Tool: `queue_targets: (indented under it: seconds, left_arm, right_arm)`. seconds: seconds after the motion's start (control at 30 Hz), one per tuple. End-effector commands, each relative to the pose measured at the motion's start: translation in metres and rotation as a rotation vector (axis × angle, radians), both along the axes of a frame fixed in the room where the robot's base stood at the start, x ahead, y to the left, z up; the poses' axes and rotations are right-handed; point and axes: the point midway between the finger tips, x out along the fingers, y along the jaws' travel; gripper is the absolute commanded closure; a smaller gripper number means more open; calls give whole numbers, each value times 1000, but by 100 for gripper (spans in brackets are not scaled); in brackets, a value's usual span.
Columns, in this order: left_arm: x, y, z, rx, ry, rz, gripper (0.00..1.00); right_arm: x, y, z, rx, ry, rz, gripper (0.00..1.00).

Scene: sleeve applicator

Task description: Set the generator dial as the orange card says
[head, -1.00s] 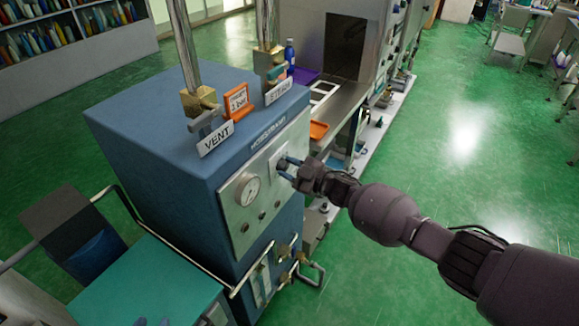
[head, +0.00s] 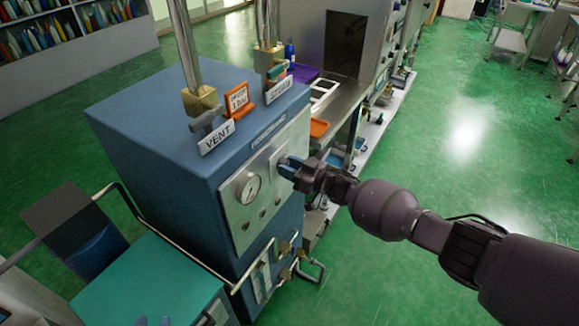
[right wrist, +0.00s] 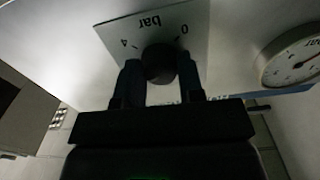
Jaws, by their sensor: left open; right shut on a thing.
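The generator is a blue cabinet (head: 150,150) with a pale front panel (head: 236,212). The orange card (head: 238,99) stands on its top; it shows a number and "bar", but the digit is too small to be sure of. The dial is a dark round knob (right wrist: 160,63) on a plate marked "bar", 0 and 4 in the right wrist view. My right gripper (head: 288,166) is shut on the dial, one finger on each side of it. The dial's pointer is not readable.
A round gauge (head: 249,188) sits left of the dial; it also shows in the right wrist view (right wrist: 297,62). VENT (head: 216,137) and STERILE-like (head: 279,90) labels stand by metal pipes on top. A teal-topped cart (head: 140,285) is at lower left. Green floor at right is clear.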

Motion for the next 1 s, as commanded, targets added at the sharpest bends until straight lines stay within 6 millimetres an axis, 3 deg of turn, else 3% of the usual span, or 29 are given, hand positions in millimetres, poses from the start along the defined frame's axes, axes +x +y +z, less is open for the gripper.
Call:
queue_targets:
  seconds: [0.4,0.43,0.6,1.0]
  left_arm:
    - [0,0,0,0,0,0,57]
    - [0,0,0,0,0,0,57]
    - [0,0,0,0,0,0,57]
    - [1,0,1,0,0,0,57]
  right_arm:
    - [0,0,-1,3,6,0,88]
    - [0,0,-1,3,6,0,63]
    - [0,0,0,3,5,0,39]
    - [-4,-7,-1,2,6,-2,39]
